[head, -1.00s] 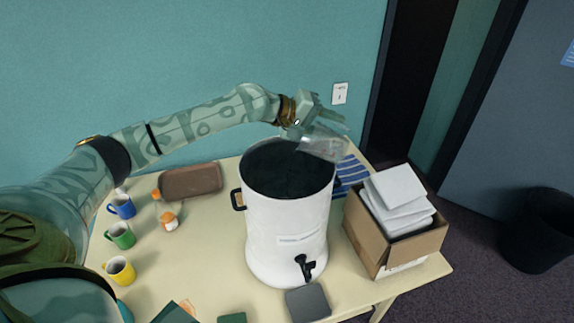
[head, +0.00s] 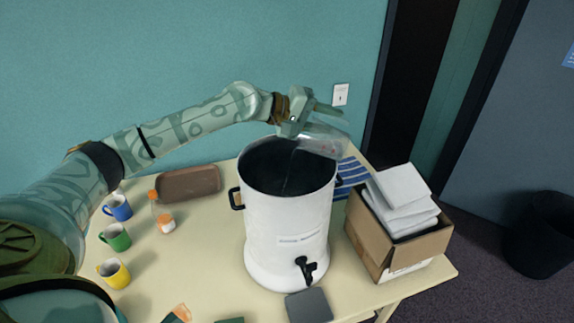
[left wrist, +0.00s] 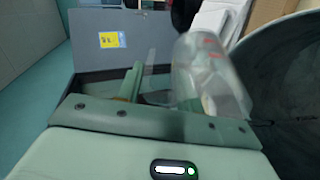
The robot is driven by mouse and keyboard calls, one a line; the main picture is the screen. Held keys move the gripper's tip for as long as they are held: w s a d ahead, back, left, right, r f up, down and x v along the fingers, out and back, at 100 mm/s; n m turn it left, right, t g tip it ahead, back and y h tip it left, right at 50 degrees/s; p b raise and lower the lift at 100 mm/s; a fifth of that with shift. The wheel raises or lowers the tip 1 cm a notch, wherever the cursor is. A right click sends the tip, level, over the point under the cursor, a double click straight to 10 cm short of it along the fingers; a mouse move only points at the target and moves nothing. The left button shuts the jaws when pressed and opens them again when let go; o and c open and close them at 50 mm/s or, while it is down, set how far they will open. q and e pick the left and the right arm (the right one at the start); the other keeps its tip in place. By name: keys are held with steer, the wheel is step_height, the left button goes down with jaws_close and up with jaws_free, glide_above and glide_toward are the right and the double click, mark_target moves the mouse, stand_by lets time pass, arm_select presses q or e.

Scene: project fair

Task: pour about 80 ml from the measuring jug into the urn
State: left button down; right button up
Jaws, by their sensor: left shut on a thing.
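The clear measuring jug (head: 322,142) is tipped on its side over the right rear rim of the white urn (head: 287,222), with its mouth towards the urn's open top. A thin pale line, like a stream, runs down from the jug into the dark inside of the urn. My left gripper (head: 332,118) is shut on the jug, above the urn's rim. The left wrist view shows the jug (left wrist: 212,78) beside the fingers and part of the urn's dark opening (left wrist: 290,75). The liquid level is not readable. My right gripper is out of view.
Blue (head: 118,208), green (head: 116,238) and yellow (head: 114,273) mugs stand at the left.

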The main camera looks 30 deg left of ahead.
mark_target(338, 119)
arm_select(q)
steer(key=shift+s+a+f+b, duration=0.1)
steer(key=shift+a+f+b, duration=0.1)
steer(key=shift+b, duration=0.85)
steer(key=shift+r+p, duration=0.2)
steer(key=shift+p, duration=0.1)
steer(key=r+p, duration=0.1)
steer(key=p, duration=0.3)
steer(key=d+r+y+p, duration=0.1)
steer(key=p, duration=0.2)
steer(key=shift+w+d+g+p, duration=0.15)
steer(key=shift+w+g+p, duration=0.15)
steer(key=shift+p, duration=0.05)
steer(key=shift+w+d+f+m+g+y+b, duration=0.1)
steer(key=shift+d+f+m+g+y+b, duration=0.1)
steer(key=shift+f+b, duration=0.15)
steer(key=shift+d+f+m+g+y+b, duration=0.1)
steer(key=shift+f+y+b, duration=0.1)
steer(key=shift+f, duration=0.25)
steer(key=shift+w+d+f+y, duration=0.1)
steer(key=shift+d+f+y, duration=0.2)
steer(key=shift+f, duration=0.2)
steer(key=shift+w+d+r+m+g+y, duration=0.15)
steer(key=shift+d+g+y, duration=0.15)
steer(key=shift+y, duration=0.15)
steer(key=shift+w+d+m+g+y, duration=0.15)
steer(key=shift+g+y, duration=0.15)
steer(key=shift+y, duration=0.15)
steer(key=shift+d+g+y, duration=0.3)
steer(key=shift+y, duration=0.1)
